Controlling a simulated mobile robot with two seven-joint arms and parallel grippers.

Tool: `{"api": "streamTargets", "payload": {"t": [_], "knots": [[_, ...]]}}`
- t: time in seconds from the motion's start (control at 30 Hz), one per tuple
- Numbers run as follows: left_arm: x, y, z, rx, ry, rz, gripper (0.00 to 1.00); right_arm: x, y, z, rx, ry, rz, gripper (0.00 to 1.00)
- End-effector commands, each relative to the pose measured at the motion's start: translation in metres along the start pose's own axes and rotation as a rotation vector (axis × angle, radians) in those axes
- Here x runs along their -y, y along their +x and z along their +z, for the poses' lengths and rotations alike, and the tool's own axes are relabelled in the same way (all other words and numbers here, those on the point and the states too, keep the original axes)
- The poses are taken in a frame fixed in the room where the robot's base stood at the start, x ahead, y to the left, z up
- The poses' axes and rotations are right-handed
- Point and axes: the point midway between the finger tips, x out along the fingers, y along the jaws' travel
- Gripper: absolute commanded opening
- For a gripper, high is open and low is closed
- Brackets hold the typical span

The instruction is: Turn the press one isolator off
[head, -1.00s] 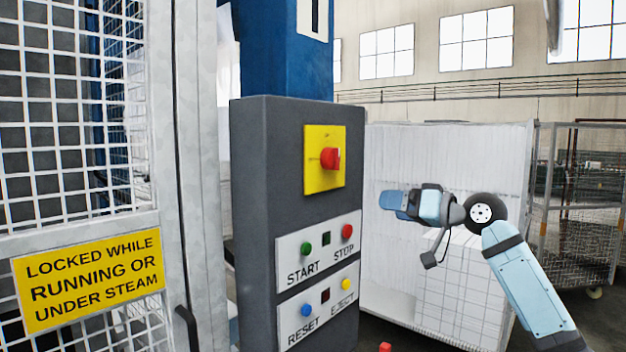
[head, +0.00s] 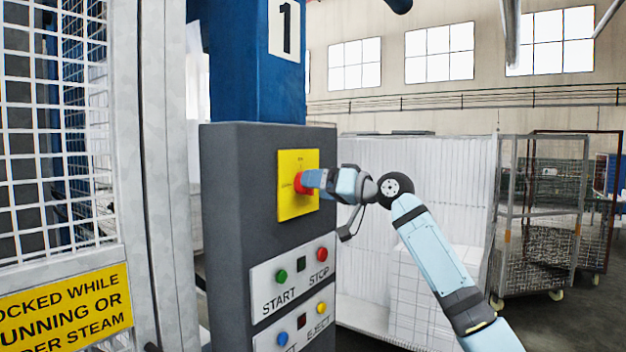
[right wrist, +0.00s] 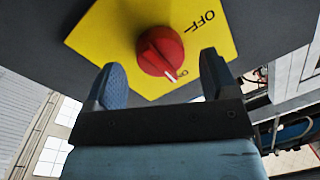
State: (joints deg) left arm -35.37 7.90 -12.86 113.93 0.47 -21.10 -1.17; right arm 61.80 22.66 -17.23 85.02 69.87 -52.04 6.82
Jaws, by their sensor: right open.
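The isolator is a red rotary knob (head: 299,184) on a yellow plate (head: 297,210), high on the dark grey control pillar (head: 236,240) under the blue column marked 1. In the right wrist view the knob (right wrist: 160,50) has a white pointer mark aimed at the ON lettering; OFF is at the plate's upper right. My right gripper (head: 312,180) is at the knob, coming from the right. In the right wrist view its open fingers (right wrist: 160,66) lie to either side of the knob, with gaps visible; contact is not seen. My left gripper is not in view.
Below the isolator is a panel with START (head: 282,276), STOP (head: 322,254), RESET and EJECT buttons. A mesh guard door with a yellow warning sign (head: 65,308) stands at left. A white-sided cart (head: 400,170) and wire cages (head: 545,220) stand behind my right arm.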

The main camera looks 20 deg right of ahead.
Motion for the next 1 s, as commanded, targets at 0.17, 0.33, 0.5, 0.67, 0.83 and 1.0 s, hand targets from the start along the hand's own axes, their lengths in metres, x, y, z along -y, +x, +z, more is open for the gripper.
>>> {"api": "streamTargets", "payload": {"t": [0.17, 0.33, 0.5, 0.67, 0.83, 1.0], "knots": [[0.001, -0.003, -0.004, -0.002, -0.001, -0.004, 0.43, 0.0, 0.015, 0.0, 0.0, 0.002, 0.0, 0.8], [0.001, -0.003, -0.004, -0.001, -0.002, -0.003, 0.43, 0.0, 0.018, 0.001, 0.0, 0.001, 0.0, 0.8], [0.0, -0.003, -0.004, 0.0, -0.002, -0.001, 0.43, 0.0, 0.017, 0.001, 0.0, 0.0, 0.0, 0.75], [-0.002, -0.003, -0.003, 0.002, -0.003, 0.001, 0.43, 0.0, 0.017, 0.001, 0.0, 0.0, 0.0, 0.38], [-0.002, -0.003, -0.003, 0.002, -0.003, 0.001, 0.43, 0.0, 0.017, 0.001, 0.0, -0.001, 0.0, 0.31], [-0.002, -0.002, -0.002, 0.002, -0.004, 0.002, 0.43, -0.001, 0.017, 0.001, 0.002, -0.027, 0.002, 0.31]]}}
